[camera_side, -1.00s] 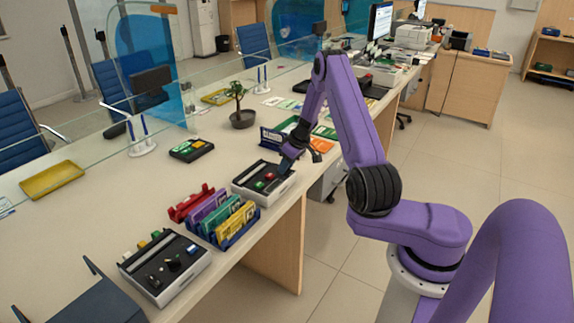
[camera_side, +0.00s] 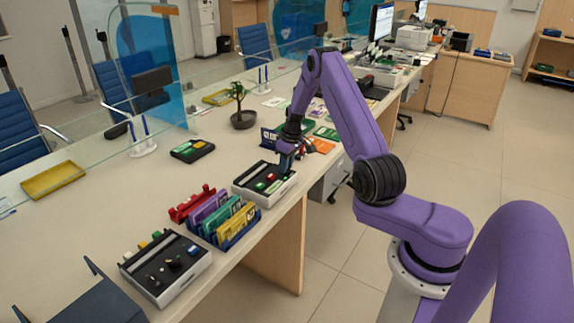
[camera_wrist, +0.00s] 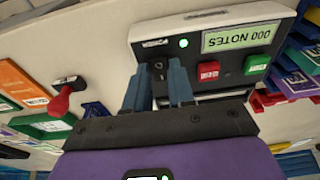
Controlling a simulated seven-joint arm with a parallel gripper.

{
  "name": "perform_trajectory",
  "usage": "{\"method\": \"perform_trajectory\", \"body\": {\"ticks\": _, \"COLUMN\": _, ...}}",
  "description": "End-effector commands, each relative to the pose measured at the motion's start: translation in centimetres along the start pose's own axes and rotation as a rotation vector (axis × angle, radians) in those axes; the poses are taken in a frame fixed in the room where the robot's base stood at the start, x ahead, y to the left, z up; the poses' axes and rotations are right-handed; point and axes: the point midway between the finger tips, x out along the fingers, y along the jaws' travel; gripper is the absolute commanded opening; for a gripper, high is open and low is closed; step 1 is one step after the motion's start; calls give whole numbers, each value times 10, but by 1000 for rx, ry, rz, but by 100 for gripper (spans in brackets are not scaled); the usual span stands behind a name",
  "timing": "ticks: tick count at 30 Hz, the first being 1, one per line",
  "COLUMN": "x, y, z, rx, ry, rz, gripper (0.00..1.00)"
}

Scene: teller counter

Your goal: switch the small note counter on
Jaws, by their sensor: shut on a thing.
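The small note counter (camera_side: 250,188) stands near the counter's front edge in the side view. In the wrist view its white-and-black panel (camera_wrist: 215,22) shows a display (camera_wrist: 238,37) reading "000 NOTES", a red button (camera_wrist: 207,75), a green button (camera_wrist: 256,64) and a lit green lamp (camera_wrist: 183,43). My gripper (camera_wrist: 159,74) is at the panel's left part, below the lamp. Its fingers are shut on a small dark switch knob (camera_wrist: 158,67), mostly hidden between them. In the side view my gripper (camera_side: 287,165) points down onto the device's far right part.
A rack of coloured folders (camera_side: 228,220) stands just in front of the note counter, with another knobbed device (camera_side: 165,268) beyond it to the lower left. A potted tree (camera_side: 242,118) and a card terminal (camera_side: 192,150) stand behind. A red-handled stamp (camera_wrist: 62,98) lies left in the wrist view.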

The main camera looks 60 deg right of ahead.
Motion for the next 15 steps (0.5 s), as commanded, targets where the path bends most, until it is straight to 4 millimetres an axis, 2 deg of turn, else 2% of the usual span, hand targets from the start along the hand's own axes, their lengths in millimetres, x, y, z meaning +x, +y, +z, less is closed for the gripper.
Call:
{"method": "perform_trajectory", "body": {"ticks": 6, "x": 0, "y": -3, "z": -4, "rx": -8, "ry": -87, "rz": 1, "gripper": 0}}
{"method": "perform_trajectory", "body": {"ticks": 15, "x": 0, "y": -3, "z": -4, "rx": -4, "ry": -108, "rz": 3, "gripper": 0}}
